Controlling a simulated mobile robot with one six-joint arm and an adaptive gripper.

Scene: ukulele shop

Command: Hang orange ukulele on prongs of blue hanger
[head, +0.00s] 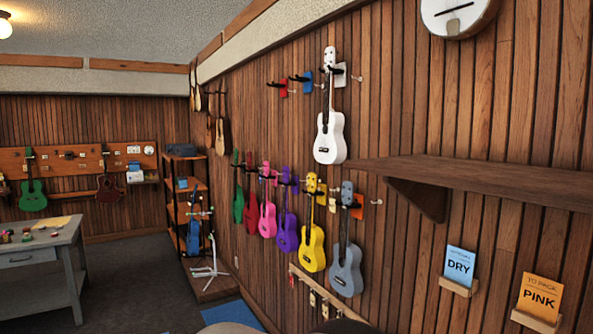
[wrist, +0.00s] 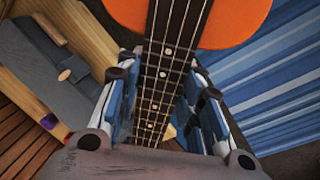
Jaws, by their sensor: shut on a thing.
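The orange ukulele (wrist: 235,18) shows in the wrist view, its body at the top and its dark fretted neck running down the middle. My gripper (wrist: 165,88) is shut around the neck, with a finger on each side. The headstock is hidden behind the gripper's base. The blue hanger (head: 309,86) is on the wood wall in the head view, in the upper row, with dark prongs and nothing on it. Neither the orange ukulele nor my gripper can be made out in the head view.
A red hanger (head: 283,88) is empty left of the blue one. A white ukulele (head: 330,138) hangs close on its right. Below hang pink (head: 267,218), purple (head: 286,232), yellow (head: 313,247) and grey (head: 346,270) ukuleles. A wooden shelf (head: 490,178) juts out at right.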

